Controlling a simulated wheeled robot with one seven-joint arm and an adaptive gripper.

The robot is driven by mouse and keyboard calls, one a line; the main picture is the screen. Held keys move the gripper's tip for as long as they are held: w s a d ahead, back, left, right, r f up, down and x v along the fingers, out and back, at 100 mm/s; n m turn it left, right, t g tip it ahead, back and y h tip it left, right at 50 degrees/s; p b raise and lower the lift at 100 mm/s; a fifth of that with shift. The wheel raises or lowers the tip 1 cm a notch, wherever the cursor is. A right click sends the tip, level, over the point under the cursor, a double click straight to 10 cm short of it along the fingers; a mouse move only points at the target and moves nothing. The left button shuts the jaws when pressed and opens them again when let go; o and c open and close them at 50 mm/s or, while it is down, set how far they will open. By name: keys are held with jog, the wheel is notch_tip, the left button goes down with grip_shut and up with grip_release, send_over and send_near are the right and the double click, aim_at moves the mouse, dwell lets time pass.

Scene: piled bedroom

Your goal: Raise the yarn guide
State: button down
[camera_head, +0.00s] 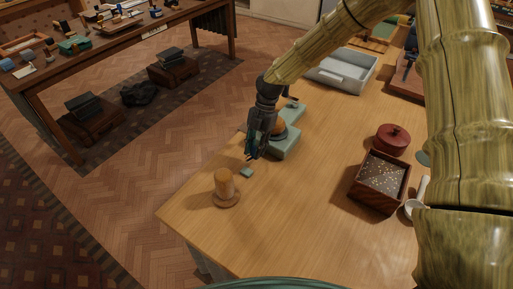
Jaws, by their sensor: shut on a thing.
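A pale green device (288,147) with a brown rounded part on top stands on the wooden table near its left edge. It looks like a yarn winder. My gripper (254,152) points down at the device's left side, with dark fingers close together. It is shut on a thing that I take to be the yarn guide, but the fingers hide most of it. I cannot make out the guide's shape or height. A small green piece (247,172) lies just below the fingertips in the picture.
A wooden spool-like post (225,187) stands on the table in front of the gripper. To the right are a dark box of speckled contents (383,174), a red lidded pot (391,139) and a grey tray (342,70). The table's middle is clear.

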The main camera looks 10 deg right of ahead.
jog(key=shift+w+d+r+g+y+b, duration=0.2)
jog(key=shift+w+d+r+g+y, duration=0.15)
jog(key=shift+g+y, duration=0.25)
jog(key=shift+w+d+r+g+y+b, duration=0.2)
jog(key=shift+w+d+g+y, duration=0.15)
jog(key=shift+g+y, duration=0.2)
jog(key=shift+d, duration=0.1)
jog(key=c, duration=1.2)
grip_release()
jog(key=shift+r, duration=0.15)
jog(key=v, duration=1.2)
jog(key=shift+d, duration=0.15)
